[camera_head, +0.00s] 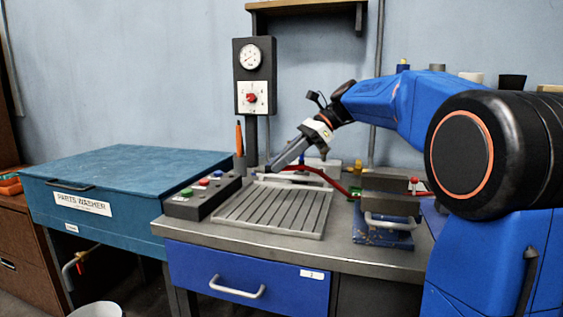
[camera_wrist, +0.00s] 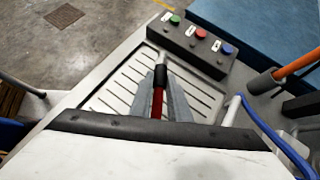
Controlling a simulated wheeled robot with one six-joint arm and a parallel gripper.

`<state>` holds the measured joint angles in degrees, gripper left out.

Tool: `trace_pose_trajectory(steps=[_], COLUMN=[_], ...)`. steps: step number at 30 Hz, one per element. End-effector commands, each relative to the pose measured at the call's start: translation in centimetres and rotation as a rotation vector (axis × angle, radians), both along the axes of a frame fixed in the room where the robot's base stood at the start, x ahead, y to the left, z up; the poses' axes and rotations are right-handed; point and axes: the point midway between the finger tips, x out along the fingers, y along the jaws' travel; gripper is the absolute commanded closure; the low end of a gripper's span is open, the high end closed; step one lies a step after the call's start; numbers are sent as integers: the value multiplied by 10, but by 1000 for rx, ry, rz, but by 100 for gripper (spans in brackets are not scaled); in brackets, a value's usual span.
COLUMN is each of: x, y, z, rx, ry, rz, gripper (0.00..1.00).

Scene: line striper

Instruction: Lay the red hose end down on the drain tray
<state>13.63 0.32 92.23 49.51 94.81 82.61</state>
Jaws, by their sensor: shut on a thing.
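My gripper (camera_head: 279,161) is shut on the red hose end, with its fingers pointing down and left above the back of the drain tray. In the wrist view, the red hose (camera_wrist: 157,103) with its black tip (camera_wrist: 160,76) lies between the two grey fingers (camera_wrist: 163,92). The tip reaches past the fingers and shows over the tray. In the head view, the red hose (camera_head: 320,172) curves away right from the gripper. The grey ribbed drain tray (camera_head: 275,212) lies flat on the bench and also shows in the wrist view (camera_wrist: 202,94). Its slats look bare.
A button box (camera_head: 205,194) stands along the tray's left side. A vise (camera_head: 388,205) stands to the right. A gauge post (camera_head: 251,105) and an orange-handled tool (camera_head: 239,140) rise behind. The blue parts washer (camera_head: 125,165) is at the left.

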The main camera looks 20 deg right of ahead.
Motion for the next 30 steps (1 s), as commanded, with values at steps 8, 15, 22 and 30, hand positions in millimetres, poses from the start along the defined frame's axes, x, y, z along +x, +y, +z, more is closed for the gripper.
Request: trace_pose_trajectory(steps=[8,15,22,30], x=[0,0,0,0], y=[0,0,0,0], z=[-22,-45,-67,-84], rx=[-1,-2,-2,-2], ry=[1,1,0,0], rz=[0,1,1,1], gripper=[100,100,100,100])
